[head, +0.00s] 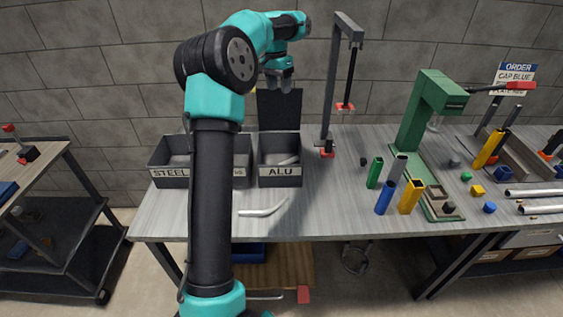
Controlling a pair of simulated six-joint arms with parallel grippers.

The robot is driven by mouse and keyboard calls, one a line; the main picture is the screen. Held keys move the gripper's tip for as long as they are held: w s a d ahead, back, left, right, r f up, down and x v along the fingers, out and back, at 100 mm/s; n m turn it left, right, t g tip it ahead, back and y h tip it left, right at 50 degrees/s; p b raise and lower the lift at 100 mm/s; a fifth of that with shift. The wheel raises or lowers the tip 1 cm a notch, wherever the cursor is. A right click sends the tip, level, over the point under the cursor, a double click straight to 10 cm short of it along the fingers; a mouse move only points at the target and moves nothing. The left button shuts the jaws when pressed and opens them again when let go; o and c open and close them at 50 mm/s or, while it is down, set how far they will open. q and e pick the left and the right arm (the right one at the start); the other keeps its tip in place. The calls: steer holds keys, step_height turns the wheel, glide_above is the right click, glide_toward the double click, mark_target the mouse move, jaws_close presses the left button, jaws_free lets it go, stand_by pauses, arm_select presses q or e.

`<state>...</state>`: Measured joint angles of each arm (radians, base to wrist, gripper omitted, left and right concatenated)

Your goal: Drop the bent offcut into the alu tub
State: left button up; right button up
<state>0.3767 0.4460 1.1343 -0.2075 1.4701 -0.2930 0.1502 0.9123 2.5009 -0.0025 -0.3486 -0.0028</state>
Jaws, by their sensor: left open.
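The bent offcut (262,211), a short silvery bent tube piece, lies on the bench near its front edge, just right of my left arm. The alu tub (280,182), a dark grey bin labelled ALU with a tall dark back panel (279,109), stands behind the offcut. A pale piece (288,160) lies inside the tub. My left gripper (279,84) is open and empty, pointing down in front of or above the back panel, well away from the offcut. My right gripper is not in view.
A STEEL tub (171,181) and another tub partly hidden by my left arm stand left of the alu tub. A dark post with a hanging red-tipped rod (347,95) rises to its right. Coloured tubes and a green press (422,115) stand further right.

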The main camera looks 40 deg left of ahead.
arm_select(q)
steer(key=shift+r, duration=0.3)
steer(key=shift+f, duration=0.1)
stand_by(0.5)
